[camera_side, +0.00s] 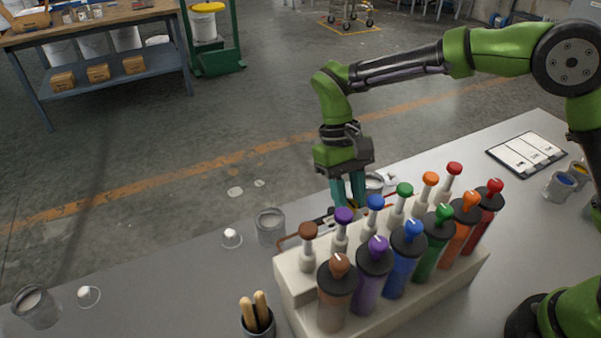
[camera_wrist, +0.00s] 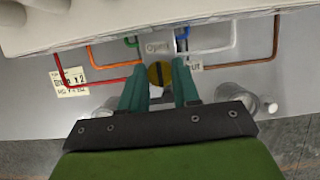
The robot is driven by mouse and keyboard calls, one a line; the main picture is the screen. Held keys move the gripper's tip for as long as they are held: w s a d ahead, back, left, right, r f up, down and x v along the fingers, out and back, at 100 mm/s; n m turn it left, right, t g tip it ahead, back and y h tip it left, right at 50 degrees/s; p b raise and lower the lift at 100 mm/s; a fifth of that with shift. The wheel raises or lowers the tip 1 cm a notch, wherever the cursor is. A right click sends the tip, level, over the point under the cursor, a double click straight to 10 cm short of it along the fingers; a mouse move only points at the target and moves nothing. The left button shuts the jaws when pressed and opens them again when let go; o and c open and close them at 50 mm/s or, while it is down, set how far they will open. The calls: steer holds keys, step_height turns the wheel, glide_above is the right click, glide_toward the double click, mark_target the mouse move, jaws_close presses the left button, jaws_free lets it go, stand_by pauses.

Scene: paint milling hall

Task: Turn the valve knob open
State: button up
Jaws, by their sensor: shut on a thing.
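The valve knob (camera_wrist: 160,72) is a small yellow disc with a dark bar across it, seen in the wrist view between my two teal fingers. The bar runs about up and down in the picture, towards the "Open" label (camera_wrist: 157,47). A second label (camera_wrist: 194,64), partly hidden by a finger, ends in "ut". My gripper (camera_wrist: 161,78) is shut on the knob from above.
The cream dispenser rack (camera_side: 292,290) with several coloured bottles stands close in front of my gripper. Coloured pipes (camera_wrist: 235,62) run around the knob. A glass jar (camera_side: 270,226) stands left of my gripper, and another jar (camera_side: 374,184) just beside it.

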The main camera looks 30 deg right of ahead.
steer(key=o, duration=1.1)
steer(key=shift+c, duration=0.2)
steer(key=v, duration=1.2)
steer(key=shift+r, duration=0.1)
